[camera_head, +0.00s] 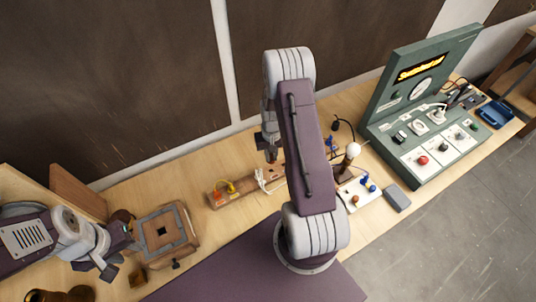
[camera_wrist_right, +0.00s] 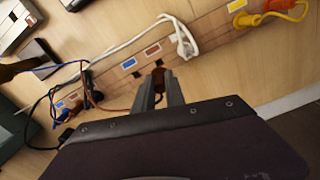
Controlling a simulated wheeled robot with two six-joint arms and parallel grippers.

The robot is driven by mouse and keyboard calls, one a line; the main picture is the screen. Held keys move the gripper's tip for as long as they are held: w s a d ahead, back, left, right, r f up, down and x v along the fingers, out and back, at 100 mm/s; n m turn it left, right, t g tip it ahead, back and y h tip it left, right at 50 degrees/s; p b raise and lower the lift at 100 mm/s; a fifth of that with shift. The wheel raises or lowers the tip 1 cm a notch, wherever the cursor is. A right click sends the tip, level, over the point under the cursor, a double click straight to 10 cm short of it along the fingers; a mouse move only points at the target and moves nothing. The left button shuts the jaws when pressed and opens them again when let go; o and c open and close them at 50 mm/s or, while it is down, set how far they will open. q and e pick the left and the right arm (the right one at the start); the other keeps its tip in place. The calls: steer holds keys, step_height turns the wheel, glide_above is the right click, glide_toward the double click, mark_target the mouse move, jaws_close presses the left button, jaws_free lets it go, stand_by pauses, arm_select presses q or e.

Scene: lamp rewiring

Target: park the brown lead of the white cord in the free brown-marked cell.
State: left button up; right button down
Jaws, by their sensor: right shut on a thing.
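The wooden strip with cells (camera_head: 241,190) lies across the bench, partly hidden by my right arm. In the right wrist view, a blue mark (camera_wrist_right: 130,63) and a brown mark (camera_wrist_right: 152,49) sit side by side on the strip. The white cord (camera_wrist_right: 122,45) runs along it to a white bundle (camera_wrist_right: 186,42) right of these marks. My right gripper (camera_wrist_right: 159,84) is shut on a small reddish-brown end (camera_wrist_right: 158,76), apparently the brown lead, close to the brown mark. Whether it touches the strip is unclear. My left gripper (camera_head: 108,266) is low at the far left; its jaw opening is unclear.
Yellow leads (camera_wrist_right: 284,10) occupy one end of the strip. Blue and brown leads crowd more marked cells (camera_wrist_right: 68,104) at the other end. A bulb (camera_head: 353,150) and a white terminal board (camera_head: 359,192) stand right of my arm, before the green panel (camera_head: 425,105). A wooden block (camera_head: 165,232) is left.

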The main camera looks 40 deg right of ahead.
mark_target(271, 161)
steer(key=shift+f, duration=0.35)
steer(key=shift+s+f+b, duration=0.2)
steer(key=shift+f+b, duration=0.8)
steer(key=shift+b, duration=0.05)
step_height(271, 161, down, 3)
steer(key=shift+w+f+b, duration=0.1)
steer(key=shift+w+b, duration=0.05)
steer(key=shift+b, duration=1.05)
steer(key=shift+f, duration=0.1)
steer(key=shift+f+b, duration=0.45)
steer(key=shift+f, duration=0.1)
steer(key=c, duration=1.3)
jaws_free()
